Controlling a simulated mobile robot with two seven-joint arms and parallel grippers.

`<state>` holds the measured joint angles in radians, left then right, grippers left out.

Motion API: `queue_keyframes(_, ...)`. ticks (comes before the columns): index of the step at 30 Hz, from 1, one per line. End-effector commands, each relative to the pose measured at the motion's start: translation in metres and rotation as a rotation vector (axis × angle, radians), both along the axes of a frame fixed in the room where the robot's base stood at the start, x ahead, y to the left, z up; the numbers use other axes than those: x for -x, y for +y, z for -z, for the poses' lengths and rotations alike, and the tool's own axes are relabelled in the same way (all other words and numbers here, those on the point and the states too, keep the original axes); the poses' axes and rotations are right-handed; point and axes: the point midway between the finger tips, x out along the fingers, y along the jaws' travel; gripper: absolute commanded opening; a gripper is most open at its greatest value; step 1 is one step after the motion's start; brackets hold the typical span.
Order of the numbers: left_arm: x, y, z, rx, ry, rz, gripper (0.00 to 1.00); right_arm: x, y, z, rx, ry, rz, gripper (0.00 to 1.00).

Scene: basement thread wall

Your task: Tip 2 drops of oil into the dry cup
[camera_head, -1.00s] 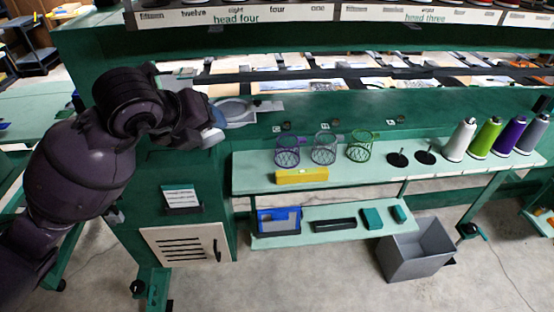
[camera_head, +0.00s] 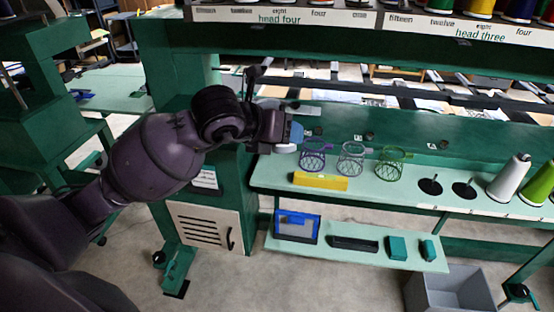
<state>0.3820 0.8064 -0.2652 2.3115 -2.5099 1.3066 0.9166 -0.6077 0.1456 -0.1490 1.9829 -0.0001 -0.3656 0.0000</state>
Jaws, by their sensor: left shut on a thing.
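My left gripper (camera_head: 292,136) is at the end of the dark purple arm, in front of the green machine beam, just left of the purple mesh basket. It is shut on a small blue and white thing (camera_head: 285,148), mostly hidden by the hand; I cannot tell whether it is an oiler. Small fittings with pale tags sit along the beam, one in the middle (camera_head: 367,135) and one farther right (camera_head: 438,145). They are too small to tell which is a dry cup, and no oil is visible. My right gripper is not in view.
A purple basket (camera_head: 311,160), a grey one (camera_head: 351,160) and a green one (camera_head: 391,166) line the pale shelf (camera_head: 415,202). A yellow block (camera_head: 320,181) lies before them. Thread cones (camera_head: 508,180) stand right.

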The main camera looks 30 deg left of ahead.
Motion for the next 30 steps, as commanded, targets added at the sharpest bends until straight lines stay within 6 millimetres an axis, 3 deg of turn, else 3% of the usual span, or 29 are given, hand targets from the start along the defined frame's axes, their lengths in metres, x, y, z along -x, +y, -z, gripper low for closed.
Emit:
queue_keyframes(1,-0.006,0.007,0.021,-0.034,-0.038,0.041,0.27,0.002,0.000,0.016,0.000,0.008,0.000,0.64)
queue_keyframes(3,-0.013,0.013,0.035,-0.075,-0.111,0.106,0.27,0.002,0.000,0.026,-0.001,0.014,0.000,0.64)
queue_keyframes(12,-0.032,0.038,0.076,-0.183,-0.362,0.276,0.27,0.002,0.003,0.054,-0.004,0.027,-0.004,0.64)
queue_keyframes(30,-0.035,0.045,0.081,-0.205,-0.441,0.311,0.27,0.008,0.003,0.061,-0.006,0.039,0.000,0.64)
